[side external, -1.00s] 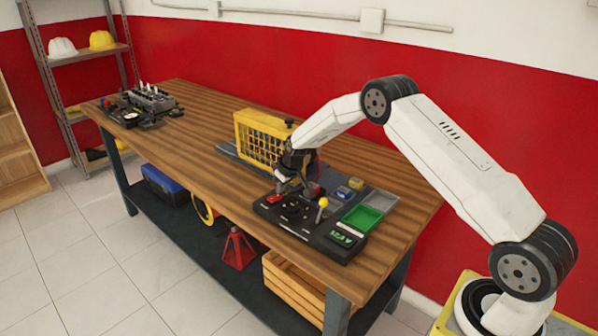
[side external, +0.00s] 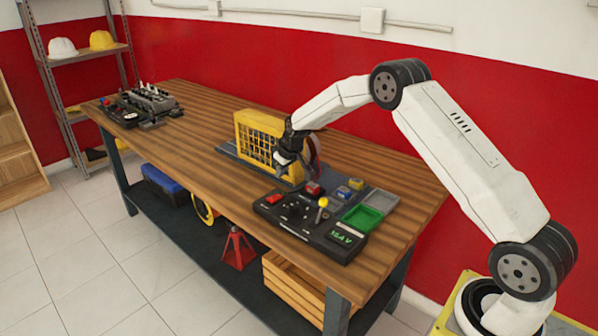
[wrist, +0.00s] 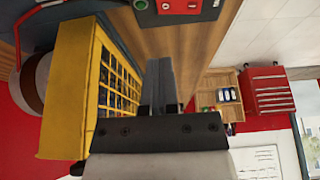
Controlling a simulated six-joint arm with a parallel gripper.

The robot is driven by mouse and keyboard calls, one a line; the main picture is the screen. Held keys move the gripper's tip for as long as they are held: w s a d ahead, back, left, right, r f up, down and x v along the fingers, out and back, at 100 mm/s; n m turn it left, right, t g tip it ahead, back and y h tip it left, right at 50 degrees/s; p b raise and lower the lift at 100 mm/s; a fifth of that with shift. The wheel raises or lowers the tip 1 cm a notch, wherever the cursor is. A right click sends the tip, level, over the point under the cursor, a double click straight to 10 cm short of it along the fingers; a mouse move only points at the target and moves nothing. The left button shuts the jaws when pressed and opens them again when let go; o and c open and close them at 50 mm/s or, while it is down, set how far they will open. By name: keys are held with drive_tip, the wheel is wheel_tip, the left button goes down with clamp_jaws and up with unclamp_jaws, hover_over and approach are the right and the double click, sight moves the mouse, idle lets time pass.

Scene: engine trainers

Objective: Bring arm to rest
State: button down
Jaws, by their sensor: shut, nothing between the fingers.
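My arm reaches over the wooden workbench from the right in the side external view. My gripper (side external: 282,168) hangs above the bench, in front of the yellow mesh guard (side external: 257,140) and behind the black control panel (side external: 312,222). In the wrist view my gripper (wrist: 160,65) has its two grey fingers together with nothing between them. The yellow guard (wrist: 68,90) stands close at the left there.
A second engine unit (side external: 150,100) stands at the far left of the workbench (side external: 205,140). Between them the bench top is clear. The red wall (side external: 420,120) runs behind.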

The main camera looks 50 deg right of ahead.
drive_tip(key=shift+r, duration=0.55)
drive_tip(key=shift+a, duration=0.1)
drive_tip(key=s+a+r, duration=0.1)
drive_tip(key=s+a, duration=0.3)
drive_tip(key=s, duration=0.7)
drive_tip(key=s+a+r+g, duration=0.1)
drive_tip(key=s+a, duration=0.4)
drive_tip(key=s, duration=0.6)
drive_tip(key=s+a+r+g, duration=0.1)
drive_tip(key=s+a, duration=0.4)
drive_tip(key=s, duration=0.6)
drive_tip(key=shift+s+a+r, duration=0.15)
drive_tip(key=shift+s+r, duration=0.05)
drive_tip(key=shift+r, duration=0.5)
